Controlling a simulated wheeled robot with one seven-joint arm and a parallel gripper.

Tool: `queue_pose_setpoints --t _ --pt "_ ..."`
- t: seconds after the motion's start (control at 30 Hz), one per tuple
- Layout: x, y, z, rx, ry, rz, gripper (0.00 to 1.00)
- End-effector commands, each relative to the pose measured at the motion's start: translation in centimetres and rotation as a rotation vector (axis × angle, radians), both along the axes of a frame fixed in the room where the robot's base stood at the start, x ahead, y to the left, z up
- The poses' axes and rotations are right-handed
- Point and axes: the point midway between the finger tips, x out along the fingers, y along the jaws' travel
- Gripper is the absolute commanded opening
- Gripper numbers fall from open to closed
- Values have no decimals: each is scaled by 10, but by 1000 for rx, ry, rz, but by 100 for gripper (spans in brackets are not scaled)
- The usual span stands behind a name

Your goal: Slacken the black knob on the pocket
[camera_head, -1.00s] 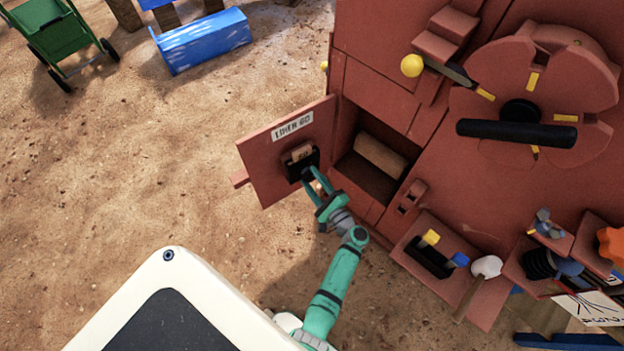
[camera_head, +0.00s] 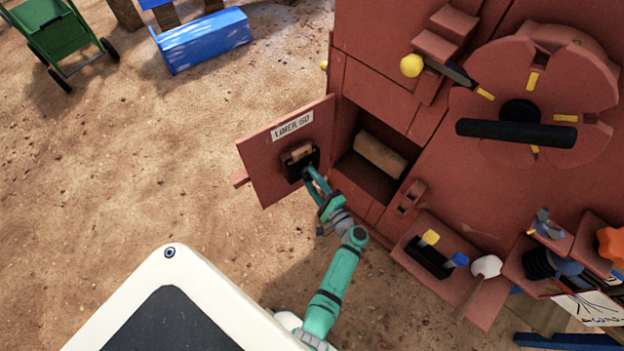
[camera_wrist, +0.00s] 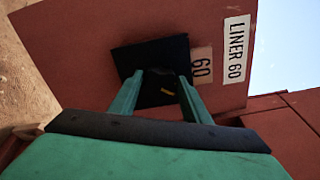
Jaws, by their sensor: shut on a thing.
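The black pocket (camera_head: 313,160) is fixed on the open red door panel, below a white "LINER 60" label (camera_head: 292,126). A tan block marked "60" (camera_wrist: 201,66) sits in the pocket and sticks out past its edge. My gripper (camera_head: 309,174) is at the pocket's lower front. In the wrist view the green fingers (camera_wrist: 160,78) are shut on the black knob (camera_wrist: 160,77), which is dark against the pocket and mostly hard to make out. A small yellow mark (camera_wrist: 167,92) shows between the fingers.
The red door (camera_head: 262,165) stands open beside a recess holding a tan block (camera_head: 380,157). A tray (camera_head: 440,250) with yellow and blue pieces and a white-headed mallet (camera_head: 486,266) are to the right.

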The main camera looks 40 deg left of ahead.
Motion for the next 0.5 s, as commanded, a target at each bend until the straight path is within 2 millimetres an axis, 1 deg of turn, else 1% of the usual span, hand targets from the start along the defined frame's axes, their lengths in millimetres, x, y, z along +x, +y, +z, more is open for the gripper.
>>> queue_pose_setpoints --t 0.07,0.1,0.13,0.17,0.5 --pt "-1 1 0 -1 0 3 21" --pt "-1 1 0 -1 0 3 53" --pt "-1 1 0 -1 0 3 60" --pt "-1 1 0 -1 0 3 62" --pt "-2 0 0 0 1 3 62"
